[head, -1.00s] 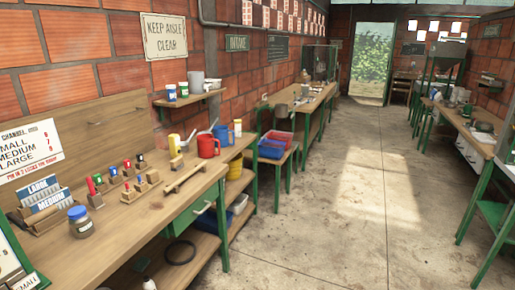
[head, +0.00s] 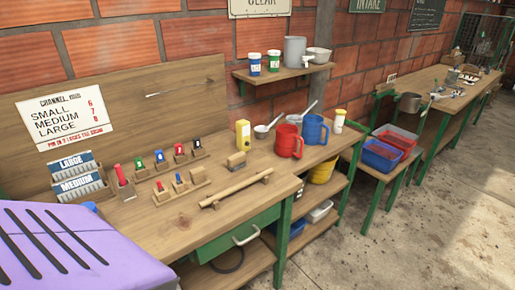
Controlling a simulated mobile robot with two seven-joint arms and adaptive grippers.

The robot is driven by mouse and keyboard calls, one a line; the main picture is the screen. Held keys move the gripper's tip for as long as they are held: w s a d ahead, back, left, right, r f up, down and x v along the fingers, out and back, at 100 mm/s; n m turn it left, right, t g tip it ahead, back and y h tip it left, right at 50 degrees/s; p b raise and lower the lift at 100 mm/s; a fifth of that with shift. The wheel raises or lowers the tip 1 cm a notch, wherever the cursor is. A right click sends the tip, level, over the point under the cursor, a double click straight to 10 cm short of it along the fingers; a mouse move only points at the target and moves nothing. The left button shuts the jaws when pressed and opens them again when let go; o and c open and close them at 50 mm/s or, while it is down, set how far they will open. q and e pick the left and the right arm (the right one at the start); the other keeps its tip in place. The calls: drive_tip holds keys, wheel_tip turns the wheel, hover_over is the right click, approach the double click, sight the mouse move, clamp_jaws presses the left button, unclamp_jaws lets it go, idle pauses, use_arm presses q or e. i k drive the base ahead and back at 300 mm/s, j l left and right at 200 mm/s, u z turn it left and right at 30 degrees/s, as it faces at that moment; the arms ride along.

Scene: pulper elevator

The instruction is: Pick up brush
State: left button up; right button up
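No brush can be told for certain at this size. A small wooden block with a greyish lower part (head: 237,162) stands on the workbench (head: 215,222) beside a yellow container (head: 243,134); it may be the brush. A long wooden bar (head: 236,189) lies across small supports nearer the bench's front edge. Neither of my grippers shows in the head view.
Small wooden holders with coloured pieces (head: 180,158) stand left of the block. A red mug (head: 289,141), a blue mug (head: 315,130) and metal scoops stand to its right. Blue and red trays (head: 384,154) sit on a lower table. Concrete floor at right is clear.

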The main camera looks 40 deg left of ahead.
sight(235, 162)
drive_tip(key=i, duration=1.7)
drive_tip(key=i+u, duration=0.1)
drive_tip(key=i, duration=0.4)
drive_tip(key=i+l+u, duration=0.15)
drive_tip(key=i, duration=0.35)
drive_tip(key=i+l+u, duration=0.1)
drive_tip(key=i, duration=0.35)
drive_tip(key=u, duration=1.8)
drive_tip(key=i+l, duration=0.05)
